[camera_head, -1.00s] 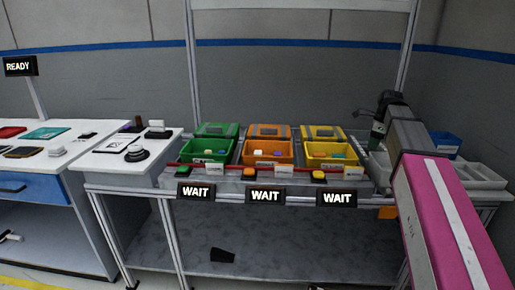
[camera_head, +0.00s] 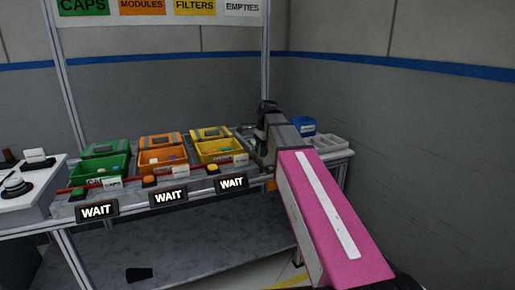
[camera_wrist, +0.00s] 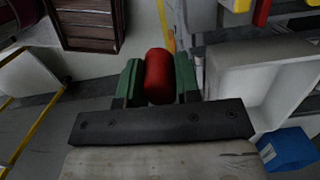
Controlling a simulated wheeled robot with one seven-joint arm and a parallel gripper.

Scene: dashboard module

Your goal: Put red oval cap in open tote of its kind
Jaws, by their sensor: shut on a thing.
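In the wrist view a red oval cap (camera_wrist: 159,74) sits between the green fingers of my gripper (camera_wrist: 159,80), which is shut on it. The green tote (camera_head: 101,170) stands open at the left of the row, below the CAPS sign (camera_head: 83,6), with a few small items inside. The orange tote (camera_head: 163,160) is in the middle under MODULES, and the yellow tote (camera_head: 219,150) is to its right under FILTERS.
Each tote row has a WAIT display (camera_head: 97,209) in front. A red rail runs along the front of the totes. A blue bin (camera_head: 304,126) and grey empty trays (camera_head: 328,143) stand at the right end. A white table (camera_head: 32,190) is at the left.

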